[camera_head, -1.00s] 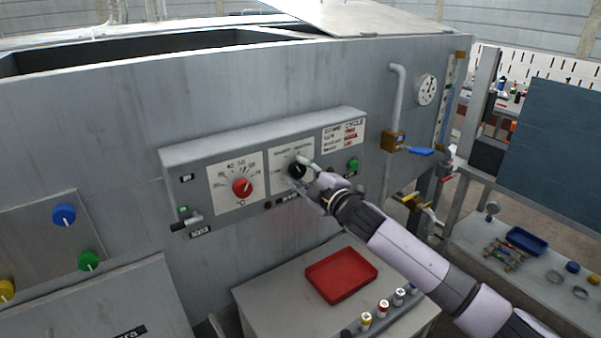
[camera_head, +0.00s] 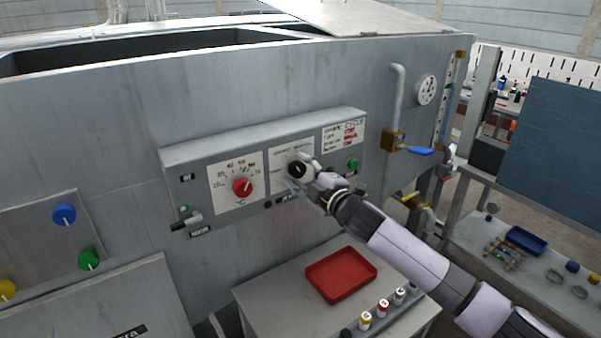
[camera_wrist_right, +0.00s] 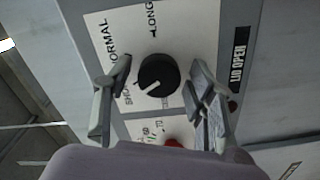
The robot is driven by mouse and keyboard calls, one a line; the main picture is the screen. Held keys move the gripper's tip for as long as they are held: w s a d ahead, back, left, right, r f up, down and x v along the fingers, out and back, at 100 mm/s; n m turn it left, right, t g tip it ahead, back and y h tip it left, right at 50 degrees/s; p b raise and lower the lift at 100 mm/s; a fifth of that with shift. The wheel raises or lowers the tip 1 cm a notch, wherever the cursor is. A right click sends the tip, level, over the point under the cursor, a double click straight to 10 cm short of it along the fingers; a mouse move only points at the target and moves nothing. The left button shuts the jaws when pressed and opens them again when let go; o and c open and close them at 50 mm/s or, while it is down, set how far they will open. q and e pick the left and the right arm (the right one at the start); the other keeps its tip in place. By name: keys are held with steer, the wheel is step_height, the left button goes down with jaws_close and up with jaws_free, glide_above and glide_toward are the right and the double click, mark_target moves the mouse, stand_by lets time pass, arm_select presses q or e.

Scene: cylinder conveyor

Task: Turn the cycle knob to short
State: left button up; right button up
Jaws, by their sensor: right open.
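The black cycle knob (camera_head: 297,169) sits on a white label plate on the control panel. In the wrist view the knob (camera_wrist_right: 159,73) has a white pointer line aimed toward the partly hidden SHORT label (camera_wrist_right: 128,95). NORMAL (camera_wrist_right: 117,40) and LONG (camera_wrist_right: 152,20) are also printed around it. My right gripper (camera_head: 301,174) is at the knob. In the wrist view the right gripper (camera_wrist_right: 160,66) is open, one finger on each side of the knob, with visible gaps. My left gripper is not in view.
A red temperature knob (camera_head: 242,187) is left of the cycle knob, and a green button (camera_head: 352,164) is to its right. A switch lever (camera_head: 187,222) sits at the panel's lower left. A red tray (camera_head: 341,274) stands on the table below.

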stand_by(0.3)
steer(key=v, duration=1.2)
